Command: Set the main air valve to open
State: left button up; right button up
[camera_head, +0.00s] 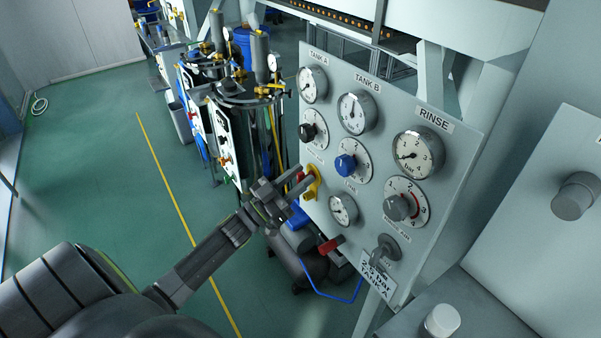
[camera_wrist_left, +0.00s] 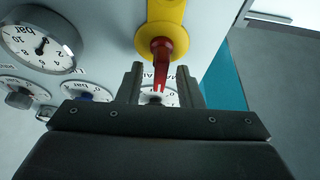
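The main air valve looks to be the red lever on a yellow plate (camera_head: 313,184) at the left edge of the grey panel. In the left wrist view, the red lever (camera_wrist_left: 164,62) extends from a hub on the yellow plate (camera_wrist_left: 160,12) toward my gripper. My left gripper (camera_head: 299,181) is at the valve and partly covers it. In the left wrist view, its two fingers (camera_wrist_left: 160,86) are apart, one on each side of the lever's end, with gaps visible. I cannot tell how deep the lever sits between them. My right gripper is in neither view.
The panel (camera_head: 455,135) carries several gauges and knobs, including a blue knob (camera_head: 345,165) and a rinse gauge (camera_head: 418,153). Open green floor lies left.

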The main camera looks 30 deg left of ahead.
pick_arm(q)
jog(key=shift+w+d+r, duration=0.15)
jog(key=shift+w, duration=0.2)
jog(key=shift+c, duration=0.3)
grip_shut()
